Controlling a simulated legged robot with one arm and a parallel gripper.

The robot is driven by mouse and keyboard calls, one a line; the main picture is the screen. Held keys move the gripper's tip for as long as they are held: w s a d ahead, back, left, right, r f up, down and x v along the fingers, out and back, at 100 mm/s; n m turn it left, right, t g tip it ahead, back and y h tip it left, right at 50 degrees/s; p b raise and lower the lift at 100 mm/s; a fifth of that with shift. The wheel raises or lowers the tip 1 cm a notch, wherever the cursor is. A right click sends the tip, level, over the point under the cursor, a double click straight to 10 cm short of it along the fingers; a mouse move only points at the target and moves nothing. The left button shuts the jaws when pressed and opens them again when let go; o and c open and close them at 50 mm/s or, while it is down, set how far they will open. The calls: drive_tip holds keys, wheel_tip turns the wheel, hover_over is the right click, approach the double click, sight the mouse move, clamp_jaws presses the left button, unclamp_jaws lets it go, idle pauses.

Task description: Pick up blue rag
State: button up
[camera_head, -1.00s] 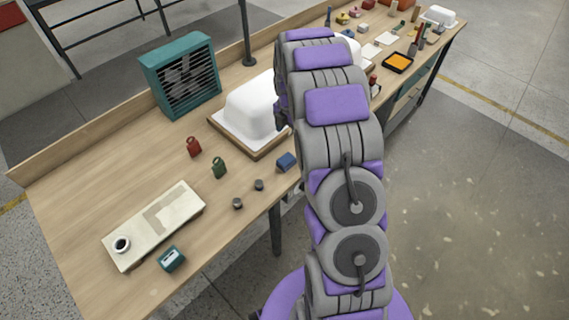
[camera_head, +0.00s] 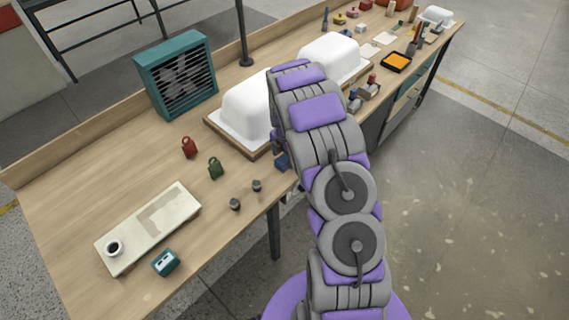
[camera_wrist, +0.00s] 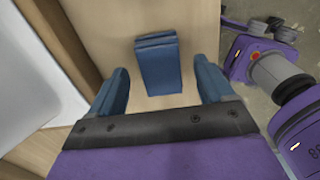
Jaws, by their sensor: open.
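The blue rag (camera_wrist: 159,66) is a folded dark blue block lying on the wooden bench top in the wrist view. It sits between and slightly beyond the fingertips of my gripper (camera_wrist: 164,82), which is open with one blue finger on each side. I see no contact between the fingers and the rag. In the head view a small part of the rag (camera_head: 283,161) shows beside my arm, near the bench's front edge. My arm hides the rest of it and my gripper there.
A white tub shell (camera_head: 243,108) on a wooden base stands close to the rag; its white side (camera_wrist: 35,65) fills the left of the wrist view. Small dark knobs (camera_head: 257,185), a green can (camera_head: 215,168) and a red can (camera_head: 188,147) stand to the left. A teal fan (camera_head: 177,75) stands behind.

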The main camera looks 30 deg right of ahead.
wheel_tip(320, 180, down, 2)
drive_tip(key=shift+f, duration=0.1)
drive_tip(key=shift+c, duration=0.4)
drive_tip(key=c, duration=1.1)
drive_tip(key=shift+o, duration=0.2)
drive_tip(key=shift+r, duration=0.2)
